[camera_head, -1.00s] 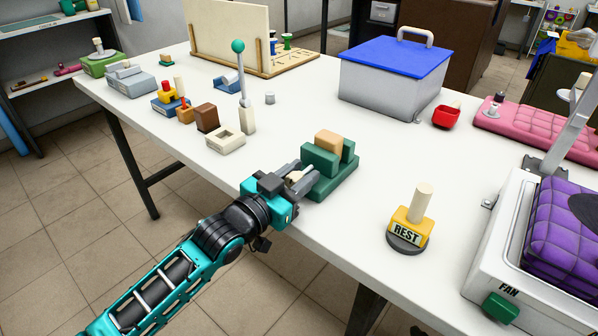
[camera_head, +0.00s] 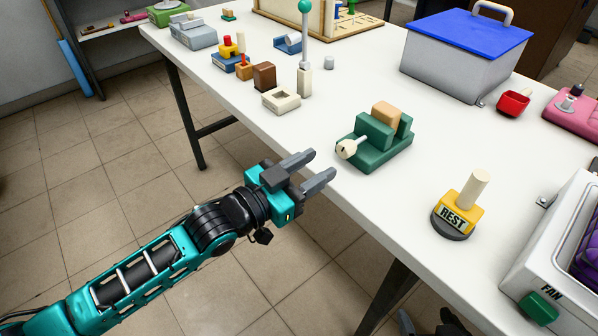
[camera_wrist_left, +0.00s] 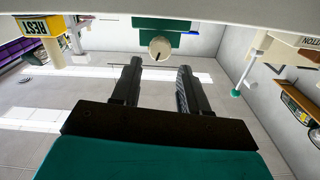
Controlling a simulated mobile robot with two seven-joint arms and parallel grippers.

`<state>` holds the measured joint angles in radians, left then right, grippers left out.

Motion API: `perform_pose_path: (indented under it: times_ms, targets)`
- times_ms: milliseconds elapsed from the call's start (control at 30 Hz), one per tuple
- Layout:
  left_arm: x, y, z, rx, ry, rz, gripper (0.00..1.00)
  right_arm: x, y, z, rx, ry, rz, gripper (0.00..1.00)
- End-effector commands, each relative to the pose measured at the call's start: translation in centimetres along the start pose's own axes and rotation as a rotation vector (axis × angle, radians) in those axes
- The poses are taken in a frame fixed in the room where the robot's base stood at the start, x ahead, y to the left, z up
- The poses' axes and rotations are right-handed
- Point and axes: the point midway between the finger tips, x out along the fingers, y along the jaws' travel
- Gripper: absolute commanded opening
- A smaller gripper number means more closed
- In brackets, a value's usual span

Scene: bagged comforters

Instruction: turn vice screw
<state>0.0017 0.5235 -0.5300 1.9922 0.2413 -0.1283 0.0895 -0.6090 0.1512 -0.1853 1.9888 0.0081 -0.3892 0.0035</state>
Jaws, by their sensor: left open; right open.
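The green vice (camera_head: 374,140) stands on the white table near its front edge, with a tan block (camera_head: 386,113) between its jaws. Its cream screw knob (camera_head: 347,149) sticks out at the front left. My left gripper (camera_head: 325,164) is open and empty, just off the table edge, left of and a little below the knob, apart from it. In the left wrist view the knob (camera_wrist_left: 160,48) shows ahead between the two open fingers (camera_wrist_left: 156,68).
A yellow REST block with a peg (camera_head: 459,208) stands right of the vice. A cream socket block (camera_head: 281,99), a brown block (camera_head: 264,76) and an upright lever (camera_head: 304,60) stand to the left. A grey box with blue lid (camera_head: 457,62) is behind. The table edge (camera_head: 300,139) is close.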

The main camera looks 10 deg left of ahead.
Motion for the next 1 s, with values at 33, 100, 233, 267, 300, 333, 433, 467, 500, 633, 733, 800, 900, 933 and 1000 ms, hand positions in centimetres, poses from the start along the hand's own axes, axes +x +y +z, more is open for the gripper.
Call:
perform_pose_path:
  times_ms: [33,100,233,267,300,333,433,467,500,633,733,800,900,933,1000]
  targets:
    - [-0.9,0.1,0.0,0.000,-0.003,0.002,0.44,0.0,0.1,0.1,0.000,-0.004,0.001,0.78]
    - [-1.8,0.0,0.0,0.000,-0.001,0.000,0.44,0.0,0.1,0.3,0.000,-0.008,0.002,0.78]
    - [-2.8,0.0,0.0,0.000,0.000,0.001,0.44,-0.1,0.1,0.4,0.000,-0.009,0.003,0.78]
    - [-2.9,0.0,0.0,0.000,0.000,0.001,0.44,-0.1,0.1,0.4,0.000,-0.009,0.003,0.78]
    - [-3.1,0.0,0.0,0.000,0.001,0.001,0.44,-0.1,0.1,0.4,0.001,-0.009,0.004,0.78]
    - [-3.1,0.0,-0.1,0.000,0.001,0.001,0.44,-0.1,0.1,0.4,0.001,-0.009,0.004,0.78]
    - [-3.2,0.0,-0.1,0.000,0.002,0.001,0.44,-0.1,0.1,0.4,0.004,-0.009,0.004,0.78]
    - [-3.2,0.0,-0.1,0.000,0.002,0.000,0.44,-0.1,0.1,0.3,0.005,-0.008,0.004,0.78]
    - [-3.2,0.0,-0.1,0.000,0.002,0.000,0.44,-0.1,0.0,0.3,0.006,-0.008,0.004,0.78]
    - [-3.2,0.0,-0.1,0.000,0.002,0.000,0.44,-0.1,0.0,0.2,0.011,-0.005,0.005,0.78]
    - [-3.2,0.0,-0.1,0.000,0.002,0.000,0.44,-0.1,-0.1,0.1,0.012,-0.003,0.005,0.78]
    - [-3.2,0.0,-0.1,0.000,0.002,0.000,0.44,-0.1,-0.1,0.1,0.012,-0.003,0.005,0.78]
    - [-3.2,0.0,0.0,0.000,0.001,0.001,0.44,-0.1,0.0,0.1,0.012,-0.002,0.005,0.78]
    - [-3.2,0.0,0.0,0.000,0.001,0.000,0.44,-0.1,0.0,0.1,0.012,-0.002,0.005,0.78]
    - [-3.2,0.0,0.0,0.000,0.001,0.001,0.44,-0.1,0.0,0.1,0.011,-0.001,0.006,0.78]
